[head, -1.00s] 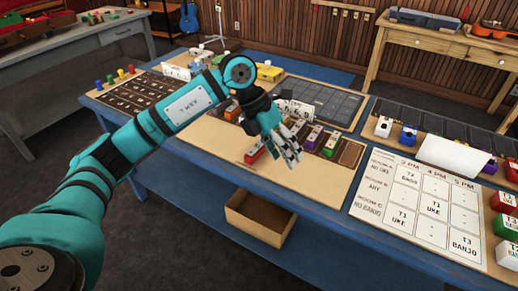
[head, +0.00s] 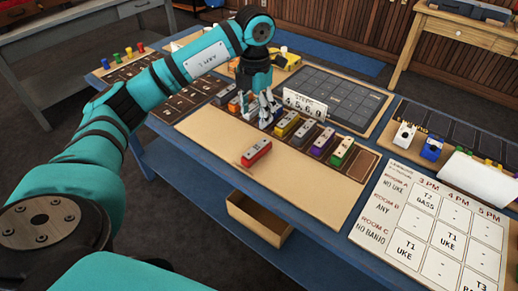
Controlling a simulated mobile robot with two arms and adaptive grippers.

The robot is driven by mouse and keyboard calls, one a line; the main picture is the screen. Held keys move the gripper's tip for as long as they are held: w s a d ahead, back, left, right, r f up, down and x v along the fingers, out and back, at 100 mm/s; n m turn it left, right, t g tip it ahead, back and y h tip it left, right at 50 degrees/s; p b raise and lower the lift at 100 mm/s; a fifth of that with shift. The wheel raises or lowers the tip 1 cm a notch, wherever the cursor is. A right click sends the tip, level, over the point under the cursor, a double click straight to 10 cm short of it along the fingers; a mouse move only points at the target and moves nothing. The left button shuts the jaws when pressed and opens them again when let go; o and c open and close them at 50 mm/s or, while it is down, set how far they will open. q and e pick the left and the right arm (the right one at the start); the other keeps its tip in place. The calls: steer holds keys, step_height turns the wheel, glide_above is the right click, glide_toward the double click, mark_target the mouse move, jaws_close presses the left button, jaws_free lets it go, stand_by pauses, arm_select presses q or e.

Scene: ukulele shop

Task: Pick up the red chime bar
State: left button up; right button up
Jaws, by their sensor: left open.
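The red chime bar (head: 257,152) lies on the bare front part of the tan board (head: 215,140), apart from the row of other bars. My left gripper (head: 262,116) points down with its fingers open. In the picture it is just above and behind the red bar, over the left part of the bar row, with nothing seen between its fingers. The fingers hide part of the row behind them. My right gripper is not in view.
Yellow (head: 287,123), purple (head: 323,142) and green (head: 342,151) chime bars stand in a row behind and right of the red bar. A numbered steps card (head: 304,104) stands behind them. An open cardboard box (head: 258,219) sits below the table's front edge.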

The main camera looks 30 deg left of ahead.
arm_select(q)
glide_above(257, 147)
step_height(257, 147, down, 8)
steer(key=shift+a+f+p, duration=0.1)
steer(key=shift+f+p, duration=0.05)
steer(key=shift+p, duration=0.25)
step_height(257, 147, down, 4)
steer(key=shift+s+f+p, duration=0.1)
steer(key=shift+p, duration=0.45)
steer(key=shift+f, duration=0.55)
jaws_close()
steer(key=shift+r, duration=0.1)
